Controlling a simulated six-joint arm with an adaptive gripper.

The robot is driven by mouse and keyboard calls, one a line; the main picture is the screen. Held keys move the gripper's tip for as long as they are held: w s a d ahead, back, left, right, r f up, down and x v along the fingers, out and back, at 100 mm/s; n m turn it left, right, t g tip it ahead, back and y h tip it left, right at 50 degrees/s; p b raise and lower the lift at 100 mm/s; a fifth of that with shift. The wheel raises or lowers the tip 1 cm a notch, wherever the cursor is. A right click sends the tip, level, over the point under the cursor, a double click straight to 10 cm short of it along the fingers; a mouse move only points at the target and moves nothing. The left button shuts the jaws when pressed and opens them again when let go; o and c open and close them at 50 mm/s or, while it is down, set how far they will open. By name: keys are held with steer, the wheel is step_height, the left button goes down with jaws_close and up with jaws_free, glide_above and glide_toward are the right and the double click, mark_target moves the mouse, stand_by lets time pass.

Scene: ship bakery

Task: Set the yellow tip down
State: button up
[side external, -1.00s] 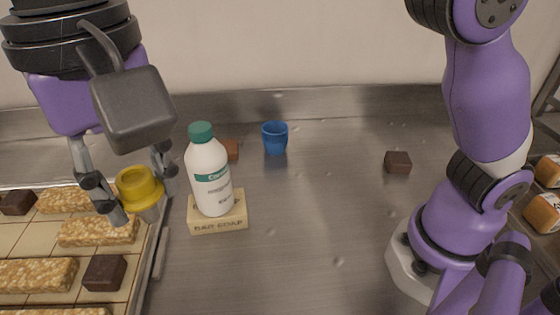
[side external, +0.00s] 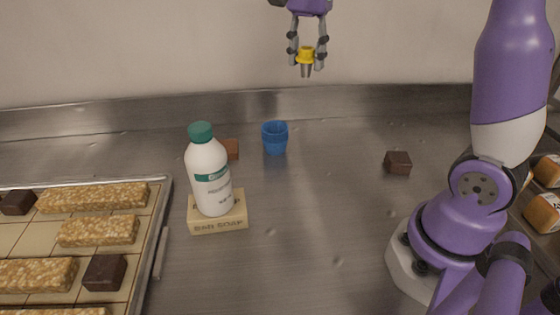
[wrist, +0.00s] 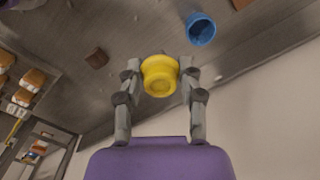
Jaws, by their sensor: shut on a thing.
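The yellow tip (side external: 306,55) is a small piping nozzle with a yellow collar and a grey metal cone pointing down. My gripper (side external: 307,62) is shut on it and holds it high above the back of the steel counter, in front of the wall. In the wrist view the yellow tip (wrist: 159,75) sits between the two fingers of my gripper (wrist: 160,72). Nothing is under the tip's cone within touching distance.
A blue cup (side external: 275,137) stands at the back of the counter. A white bottle with a green cap (side external: 210,178) stands on a soap block (side external: 220,222). A tray (side external: 160,205) of bars is left. A dark cube (side external: 398,162) lies right; mid-counter is clear.

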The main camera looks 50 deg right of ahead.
steer(key=s+d+f+m, duration=0.2)
steer(key=d+f, duration=0.2)
steer(key=f, duration=0.7)
steer(key=d+f, duration=0.2)
steer(key=d, duration=0.1)
steer(key=d+f, duration=0.3)
steer(key=d, duration=0.1)
steer(key=s+d+f, duration=0.1)
steer(key=d+f, duration=0.1)
steer(key=d, duration=0.2)
steer(key=shift+f, duration=2.1)
steer(key=shift+f, duration=0.15)
steer(key=o, duration=0.8)
